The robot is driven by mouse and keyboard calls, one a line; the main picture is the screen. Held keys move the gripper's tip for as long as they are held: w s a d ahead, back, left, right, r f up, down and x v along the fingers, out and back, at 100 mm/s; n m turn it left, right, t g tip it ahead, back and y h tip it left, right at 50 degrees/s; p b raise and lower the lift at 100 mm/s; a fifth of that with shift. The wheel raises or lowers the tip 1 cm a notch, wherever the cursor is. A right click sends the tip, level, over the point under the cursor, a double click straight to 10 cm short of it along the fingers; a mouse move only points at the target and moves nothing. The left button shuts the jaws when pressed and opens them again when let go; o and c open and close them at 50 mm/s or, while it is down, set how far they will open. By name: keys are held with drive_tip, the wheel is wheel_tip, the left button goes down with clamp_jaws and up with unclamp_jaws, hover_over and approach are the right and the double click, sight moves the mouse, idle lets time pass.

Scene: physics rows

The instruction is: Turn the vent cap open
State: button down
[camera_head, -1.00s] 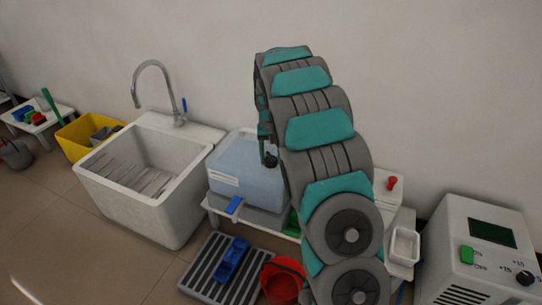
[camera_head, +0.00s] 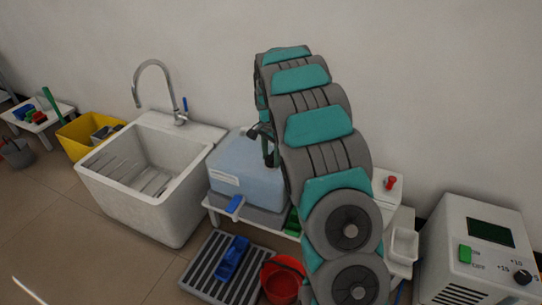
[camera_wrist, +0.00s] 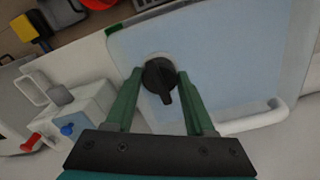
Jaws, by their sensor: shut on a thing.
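The vent cap (camera_wrist: 157,73) is a round black knob with a short lever, on the top of a pale blue container. In the wrist view its lever points down the picture, slightly right. My gripper (camera_wrist: 159,78) has its two green fingers on either side of the cap and is shut on it. The container (camera_head: 240,178) stands on a low white bench beside the sink in the head view; it also shows in the wrist view (camera_wrist: 235,62). My arm hides part of the container in the head view.
A white sink (camera_head: 125,205) with a tap stands left of the container. A slatted grey mat (camera_head: 205,268) with a blue object and a red bucket (camera_head: 283,288) are on the floor in front. A white device (camera_head: 470,275) with a dial stands at the right.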

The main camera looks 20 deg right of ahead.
sight(271, 156)
drive_tip(key=shift+m, duration=0.5)
drive_tip(key=shift+c, duration=1.3)
unclamp_jaws()
drive_tip(key=shift+r, duration=0.15)
wheel_tip(271, 156, up, 8)
drive_tip(key=shift+f, duration=0.25)
